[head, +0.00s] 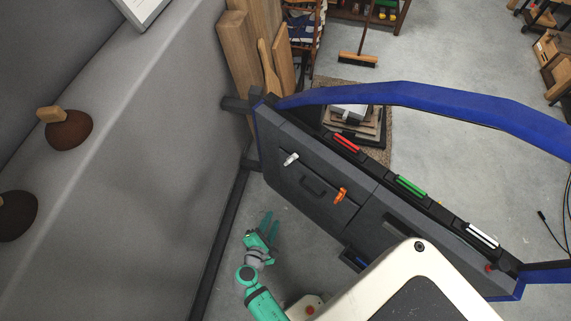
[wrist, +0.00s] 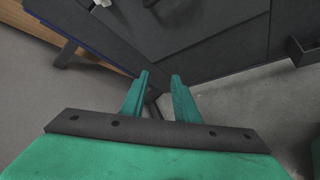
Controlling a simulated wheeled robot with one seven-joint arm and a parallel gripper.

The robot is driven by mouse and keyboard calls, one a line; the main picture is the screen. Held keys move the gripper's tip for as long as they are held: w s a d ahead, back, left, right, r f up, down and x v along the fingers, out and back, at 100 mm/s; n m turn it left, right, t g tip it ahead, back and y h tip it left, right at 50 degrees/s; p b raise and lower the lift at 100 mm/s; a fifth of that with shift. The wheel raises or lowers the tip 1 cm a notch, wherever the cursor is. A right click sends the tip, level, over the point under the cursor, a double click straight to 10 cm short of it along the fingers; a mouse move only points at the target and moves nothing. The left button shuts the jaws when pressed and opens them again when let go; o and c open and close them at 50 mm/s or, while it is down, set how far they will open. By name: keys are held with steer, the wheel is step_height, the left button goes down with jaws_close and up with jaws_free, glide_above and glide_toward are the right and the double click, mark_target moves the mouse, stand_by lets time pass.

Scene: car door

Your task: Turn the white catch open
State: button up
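The white catch (head: 290,159) is a small lever on the upper left of the dark grey car door panel (head: 325,214). In the wrist view, a small white piece at the top edge (wrist: 103,3) looks like the catch, mostly cut off. My green gripper (head: 268,219) is below and left of the catch in the head view, apart from the door. Its two fingers (wrist: 160,82) are apart with nothing between them.
An orange catch (head: 340,194) sits right of a dark pull handle (head: 312,186) on the panel. Red (head: 346,142), green (head: 411,186) and white (head: 482,235) switches line the top edge. A grey wall with wooden knobs (head: 69,130) stands left. Floor around my gripper is clear.

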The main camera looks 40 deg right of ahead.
steer(key=w+d+r+g+h, duration=0.1)
steer(key=w+d+r+h, duration=0.2)
steer(key=w+d+r, duration=0.15)
steer(key=g+h, duration=0.2)
steer(key=h, duration=0.3)
glide_toward(286, 164)
steer(key=shift+n, duration=0.3)
steer(key=x, duration=1.1)
steer(key=shift+s+r, duration=0.1)
steer(key=shift+s, duration=0.05)
jaws_close()
